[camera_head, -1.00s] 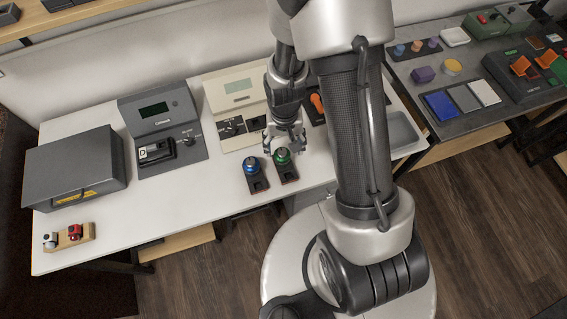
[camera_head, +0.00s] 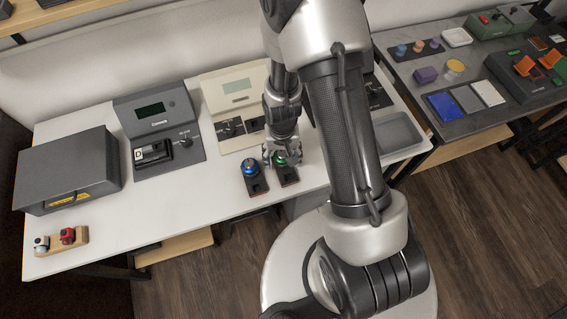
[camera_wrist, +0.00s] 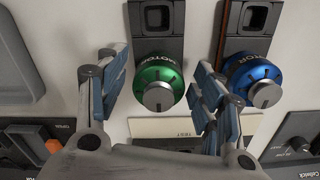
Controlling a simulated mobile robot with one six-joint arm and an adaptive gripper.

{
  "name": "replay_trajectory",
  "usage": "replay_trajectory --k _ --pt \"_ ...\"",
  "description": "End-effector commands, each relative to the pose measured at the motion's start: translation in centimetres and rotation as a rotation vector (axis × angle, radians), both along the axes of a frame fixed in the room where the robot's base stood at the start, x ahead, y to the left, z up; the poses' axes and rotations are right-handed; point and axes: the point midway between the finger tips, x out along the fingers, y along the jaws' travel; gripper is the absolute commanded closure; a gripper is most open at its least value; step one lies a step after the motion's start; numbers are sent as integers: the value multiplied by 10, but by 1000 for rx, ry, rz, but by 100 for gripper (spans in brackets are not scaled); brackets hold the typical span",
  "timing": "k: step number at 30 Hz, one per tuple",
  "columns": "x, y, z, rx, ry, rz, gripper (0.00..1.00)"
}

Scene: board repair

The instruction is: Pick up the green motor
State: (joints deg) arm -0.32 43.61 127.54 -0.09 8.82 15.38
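The green motor (camera_head: 280,160) sits on a dark holder on the white table. In the wrist view my gripper (camera_wrist: 160,85) is open, one finger on each side of the green motor, with gaps visible. The blue motor (camera_head: 250,167) is on a similar holder just left; in the wrist view the blue motor (camera_wrist: 256,80) is right beside the right finger.
A cream tester (camera_head: 236,100) and a grey tester (camera_head: 152,120) stand behind and left. A dark grey box (camera_head: 68,165) and a wooden block (camera_head: 78,247) with small parts are at far left. A grey tray (camera_head: 398,133) is to the right.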

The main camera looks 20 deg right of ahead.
Motion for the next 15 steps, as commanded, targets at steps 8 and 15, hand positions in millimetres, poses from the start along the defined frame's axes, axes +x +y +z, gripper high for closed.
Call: replay_trajectory --k 8,15 --pt "0 0 0 0 0 0 60" --pt "0 0 0 0 0 0 76"
